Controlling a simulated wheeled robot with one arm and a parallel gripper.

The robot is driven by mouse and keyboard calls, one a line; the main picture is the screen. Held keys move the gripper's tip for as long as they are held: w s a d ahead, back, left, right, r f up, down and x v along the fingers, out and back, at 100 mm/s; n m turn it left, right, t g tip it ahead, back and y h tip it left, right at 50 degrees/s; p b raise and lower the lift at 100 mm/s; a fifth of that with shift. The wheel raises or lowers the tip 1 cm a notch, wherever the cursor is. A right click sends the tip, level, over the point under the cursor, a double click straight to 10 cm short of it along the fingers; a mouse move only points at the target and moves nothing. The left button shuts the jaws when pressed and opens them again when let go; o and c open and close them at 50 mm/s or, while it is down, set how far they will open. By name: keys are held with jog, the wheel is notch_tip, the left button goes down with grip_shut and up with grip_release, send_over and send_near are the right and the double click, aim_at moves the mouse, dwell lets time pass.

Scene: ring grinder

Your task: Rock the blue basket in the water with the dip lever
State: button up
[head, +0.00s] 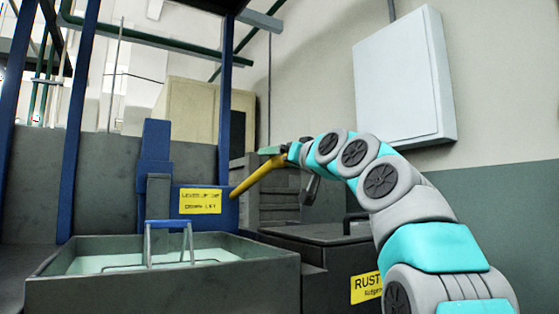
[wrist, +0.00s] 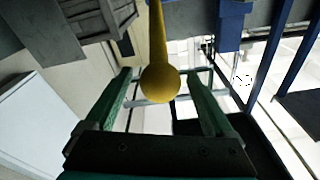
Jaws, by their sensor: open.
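The yellow dip lever (head: 258,175) slopes up to the right from the blue machine housing. Its round knob also shows in the wrist view (wrist: 160,84). My gripper (head: 284,149) is at the lever's upper end. In the wrist view my gripper (wrist: 160,76) has its green fingers apart, one on each side of the knob, with gaps visible. The blue basket (head: 169,224) shows only its handle frame above the tank's front wall; its body is hidden. The grey tank (head: 165,286) holds pale water (head: 110,262).
A yellow label (head: 200,201) is on the blue housing beside the lever. A dark bin (head: 325,235) with a yellow "RUST" label (head: 366,288) stands right of the tank, below my arm. A white wall cabinet (head: 398,80) hangs behind my arm. Blue posts (head: 80,120) rise at the left.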

jog(key=b+v, duration=0.1)
jog(key=v, duration=0.6)
jog(key=shift+s+f, duration=0.1)
jog(key=shift+s, duration=0.05)
